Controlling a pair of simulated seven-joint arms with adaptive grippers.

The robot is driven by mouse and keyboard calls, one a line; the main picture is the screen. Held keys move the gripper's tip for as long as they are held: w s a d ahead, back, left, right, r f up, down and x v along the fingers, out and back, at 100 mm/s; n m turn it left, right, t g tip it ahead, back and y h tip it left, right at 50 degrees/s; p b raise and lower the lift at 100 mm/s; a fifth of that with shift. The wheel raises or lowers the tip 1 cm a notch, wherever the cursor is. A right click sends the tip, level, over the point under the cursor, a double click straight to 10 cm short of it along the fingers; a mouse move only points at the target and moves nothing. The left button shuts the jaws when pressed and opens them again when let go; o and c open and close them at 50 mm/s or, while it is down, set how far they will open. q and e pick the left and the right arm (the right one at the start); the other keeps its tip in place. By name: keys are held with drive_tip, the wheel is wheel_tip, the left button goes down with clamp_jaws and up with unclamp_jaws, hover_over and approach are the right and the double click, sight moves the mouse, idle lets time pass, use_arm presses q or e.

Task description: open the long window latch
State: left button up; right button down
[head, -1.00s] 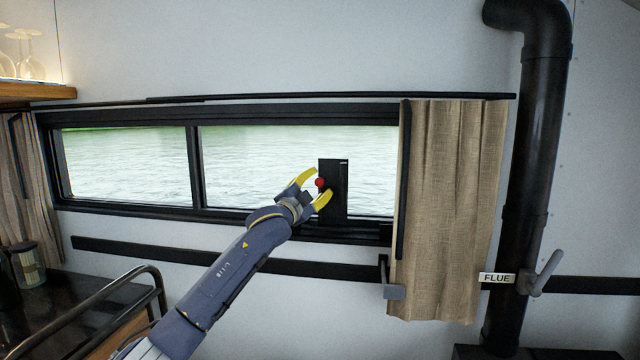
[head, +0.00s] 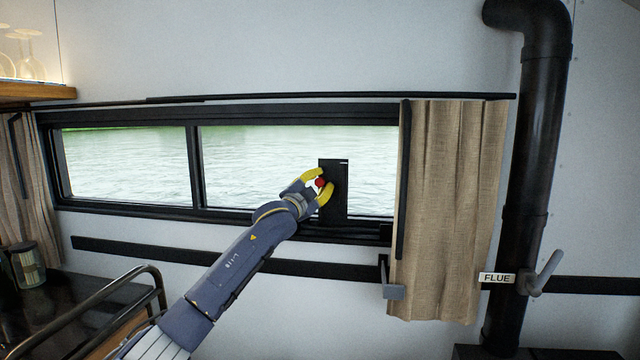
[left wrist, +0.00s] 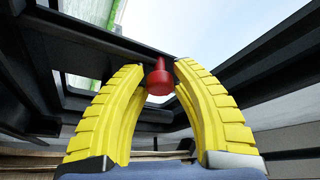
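The long window latch shows as a dark upright plate (head: 335,205) at the right part of the window, with a red knob (head: 320,183) on its left side. My left gripper (head: 323,186) is at the knob, its yellow fingers above and below it in the head view. In the left wrist view the red knob (left wrist: 159,82) sits between the two fingertips (left wrist: 160,67), with hardly any gap on either side. The fingers look shut on it. Part of the knob is hidden by the fingers in the head view. My right gripper is not in view.
A beige curtain (head: 455,210) hangs right of the latch, and a black flue pipe (head: 530,180) stands beyond it. A black rail (head: 200,257) runs below the window. A dark counter with a metal rail (head: 95,295) is at lower left.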

use_arm(q)
clamp_jaws()
drive_tip(key=shift+r, duration=0.1)
drive_tip(key=shift+d+r, duration=0.1)
drive_tip(key=shift+r, duration=0.8)
drive_tip(key=shift+o, duration=0.9)
unclamp_jaws()
drive_tip(key=o, duration=0.4)
drive_tip(key=v, duration=1.2)
